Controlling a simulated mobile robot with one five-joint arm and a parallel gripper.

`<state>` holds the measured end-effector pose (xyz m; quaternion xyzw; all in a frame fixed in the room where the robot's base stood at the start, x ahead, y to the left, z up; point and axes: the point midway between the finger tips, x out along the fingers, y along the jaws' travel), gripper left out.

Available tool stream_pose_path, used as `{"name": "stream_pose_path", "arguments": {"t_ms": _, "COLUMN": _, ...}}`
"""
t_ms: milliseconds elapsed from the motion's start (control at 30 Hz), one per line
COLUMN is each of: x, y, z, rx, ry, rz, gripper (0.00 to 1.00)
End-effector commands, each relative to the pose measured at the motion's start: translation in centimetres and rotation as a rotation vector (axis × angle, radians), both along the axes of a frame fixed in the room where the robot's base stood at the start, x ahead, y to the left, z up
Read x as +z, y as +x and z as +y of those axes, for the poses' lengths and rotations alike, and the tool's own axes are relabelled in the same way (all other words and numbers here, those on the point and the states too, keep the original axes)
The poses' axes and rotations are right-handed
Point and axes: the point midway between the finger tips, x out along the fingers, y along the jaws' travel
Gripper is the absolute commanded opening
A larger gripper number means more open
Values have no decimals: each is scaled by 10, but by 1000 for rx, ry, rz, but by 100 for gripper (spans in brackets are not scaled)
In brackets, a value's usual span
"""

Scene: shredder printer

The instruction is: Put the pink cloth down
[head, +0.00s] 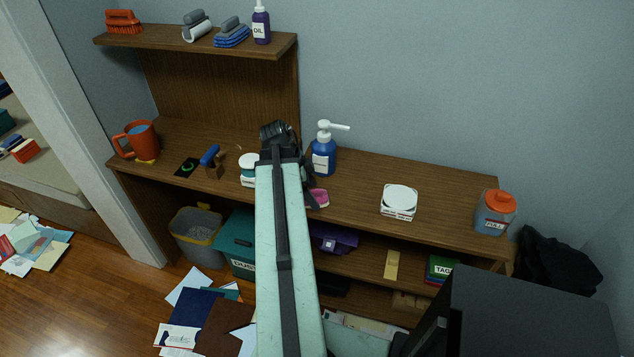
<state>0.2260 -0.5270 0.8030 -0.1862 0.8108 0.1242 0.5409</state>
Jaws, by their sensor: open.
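A pink item, likely the pink cloth (319,197), lies on the wooden desktop near its front edge, just right of my arm. Part of it is hidden behind my arm. My gripper (290,165) is over the desktop beside the pink cloth, with its dark fingers mostly hidden by my own arm. It is open, and I cannot tell whether a finger touches the cloth.
A blue pump bottle (323,157) stands just behind the gripper, and a white-lidded jar (249,170) stands to its left. A white round-topped container (399,201) and an orange-lidded jar (494,213) stand right. An orange mug (140,139) is at far left. Desktop between is partly clear.

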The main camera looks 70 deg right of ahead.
Motion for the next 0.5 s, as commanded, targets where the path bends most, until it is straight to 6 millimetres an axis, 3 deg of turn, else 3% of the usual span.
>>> {"name": "stream_pose_path", "arguments": {"t_ms": 300, "x": 72, "y": 22, "z": 10, "rx": 1, "ry": 0, "rz": 0, "gripper": 80}}
{"name": "stream_pose_path", "arguments": {"t_ms": 500, "x": 105, "y": 36, "z": 17, "rx": 0, "ry": 1, "rz": 0, "gripper": 80}}
